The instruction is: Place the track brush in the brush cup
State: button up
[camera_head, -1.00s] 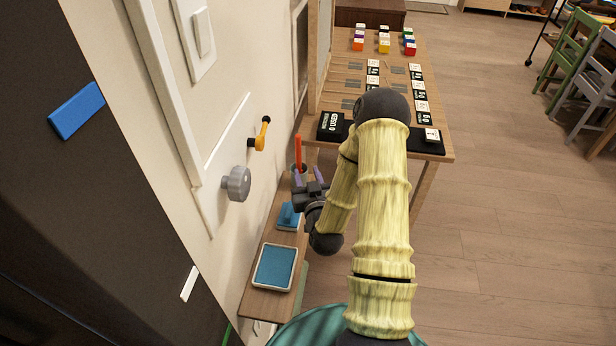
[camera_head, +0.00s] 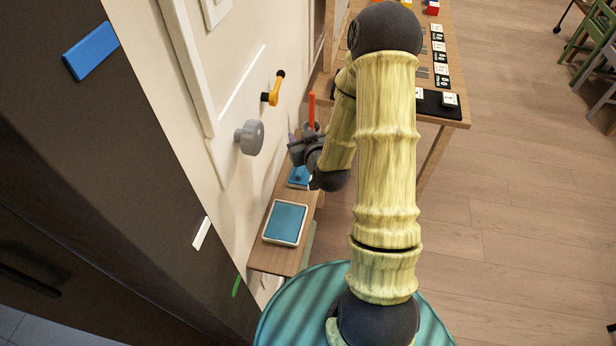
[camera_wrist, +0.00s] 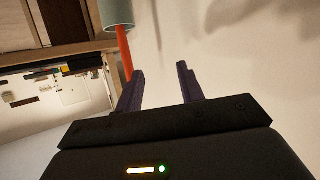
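The track brush appears to be the thin orange-red stick (camera_head: 312,108) that stands upright at the far end of the wall shelf. In the wrist view the orange stick (camera_wrist: 125,52) comes out of the mouth of a grey-green cup (camera_wrist: 116,12), which I take as the brush cup. In the head view my gripper and arm hide most of the cup. My gripper (camera_head: 304,140) is just beside the stick. In the wrist view my gripper (camera_wrist: 160,85) has its two dark purple fingers apart with nothing between them. The stick's end is close by the left finger; I cannot tell if they touch.
A narrow wooden shelf (camera_head: 270,258) runs along the wall, holding a blue pad in a white tray (camera_head: 267,235) and another blue item (camera_head: 299,174). A grey knob (camera_head: 250,137) and yellow hook (camera_head: 272,92) stick out of the wall. A table (camera_head: 462,112) stands beyond.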

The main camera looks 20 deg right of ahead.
jog(key=s+a+r+g, duration=0.3)
jog(key=s+r+g, duration=0.1)
jog(key=s, duration=0.6)
jog(key=s+a+r+g, duration=0.3)
jog(key=s+g, duration=0.4)
jog(key=s, duration=0.3)
jog(key=shift+r, duration=0.5)
jog(key=shift+a, duration=0.15)
